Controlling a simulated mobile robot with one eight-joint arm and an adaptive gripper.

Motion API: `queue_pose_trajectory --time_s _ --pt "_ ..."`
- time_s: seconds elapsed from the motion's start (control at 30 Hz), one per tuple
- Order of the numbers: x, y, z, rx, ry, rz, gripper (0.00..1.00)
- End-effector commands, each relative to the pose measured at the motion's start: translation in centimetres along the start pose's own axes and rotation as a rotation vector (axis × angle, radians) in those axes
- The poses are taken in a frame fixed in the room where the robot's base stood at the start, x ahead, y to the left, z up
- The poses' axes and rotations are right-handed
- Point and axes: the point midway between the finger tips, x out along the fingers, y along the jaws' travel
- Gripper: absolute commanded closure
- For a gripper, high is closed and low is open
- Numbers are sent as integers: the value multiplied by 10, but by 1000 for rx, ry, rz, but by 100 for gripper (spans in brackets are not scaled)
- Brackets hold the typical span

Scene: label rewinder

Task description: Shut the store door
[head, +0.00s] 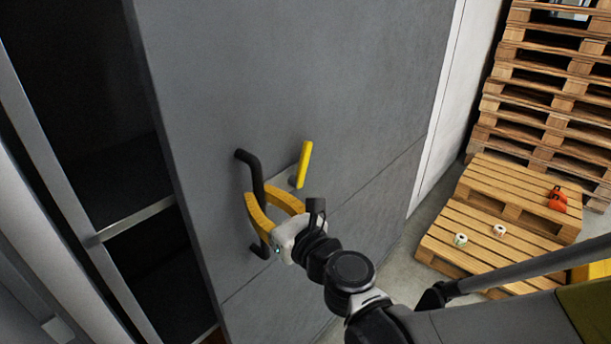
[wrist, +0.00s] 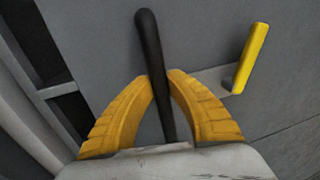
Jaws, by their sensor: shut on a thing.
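The store door (head: 300,75) is a large grey panel in the head view. It stands open, with a dark gap along its left side. A black bar handle (head: 256,180) is mounted on the door; it also shows in the wrist view (wrist: 152,50). My gripper (head: 260,196) has its two yellow fingers shut around the handle, one on each side. In the wrist view the handle runs between the fingers towards the palm, and its lower end is hidden there.
A yellow lever (head: 304,165) on a pale plate sits just right of the handle. A metal frame (head: 60,190) borders the dark opening at left. Wooden pallets (head: 470,240) with two small rolls and orange items stand on the floor at right, near my arm.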

Motion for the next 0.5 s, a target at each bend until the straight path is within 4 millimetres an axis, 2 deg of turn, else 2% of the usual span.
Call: queue_pose_trajectory --time_s 0.03,0.2,0.5 --pt "-2 22 0 1 0 13 100" --pt "-12 81 0 1 0 14 100" --pt "-30 172 0 1 0 11 100"
